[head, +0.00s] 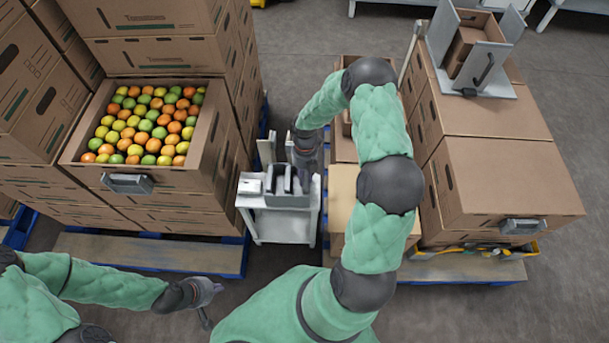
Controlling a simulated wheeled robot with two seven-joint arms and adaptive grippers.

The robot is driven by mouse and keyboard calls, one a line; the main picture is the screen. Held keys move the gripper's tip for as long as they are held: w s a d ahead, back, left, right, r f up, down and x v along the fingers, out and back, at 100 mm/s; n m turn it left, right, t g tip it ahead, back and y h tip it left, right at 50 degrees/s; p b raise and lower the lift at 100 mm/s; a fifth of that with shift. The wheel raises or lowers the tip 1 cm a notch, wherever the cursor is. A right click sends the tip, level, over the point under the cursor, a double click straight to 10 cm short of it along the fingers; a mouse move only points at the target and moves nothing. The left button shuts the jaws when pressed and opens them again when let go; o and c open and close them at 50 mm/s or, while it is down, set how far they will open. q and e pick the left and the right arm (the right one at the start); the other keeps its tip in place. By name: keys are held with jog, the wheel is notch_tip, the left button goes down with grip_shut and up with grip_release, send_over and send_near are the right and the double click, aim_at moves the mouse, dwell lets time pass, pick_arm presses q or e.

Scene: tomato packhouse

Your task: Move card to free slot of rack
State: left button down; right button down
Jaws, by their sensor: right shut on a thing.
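A small grey rack (288,199) with dark upright slots stands on a white stand in the middle of the head view. A pale upright card (267,153) rises at the rack's back left. Another thin pale card (290,147) stands upright at the fingers of my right gripper (296,158), which is shut on it above the rack's back. The arm hides part of this grip, and I cannot tell whether the held card touches the rack. My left gripper (211,303) is low at left, away from the rack, and looks open and empty.
The white stand (285,228) also holds a small white box (250,186). An open carton (205,163) of tomatoes stands on stacked boxes at left. Brown cartons (490,180) are stacked at right, with a grey holder (483,70) on top. Floor is clear in front of the stand.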

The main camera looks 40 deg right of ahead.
jog(key=shift+f, duration=0.2)
jog(key=shift+f+b, duration=0.35)
jog(key=shift+f, duration=0.15)
jog(key=c, duration=1)
grip_release()
jog(key=shift+o, duration=0.2)
jog(key=shift+r+p, duration=3.4)
jog(key=shift+r, duration=0.65)
jog(key=shift+f, duration=0.1)
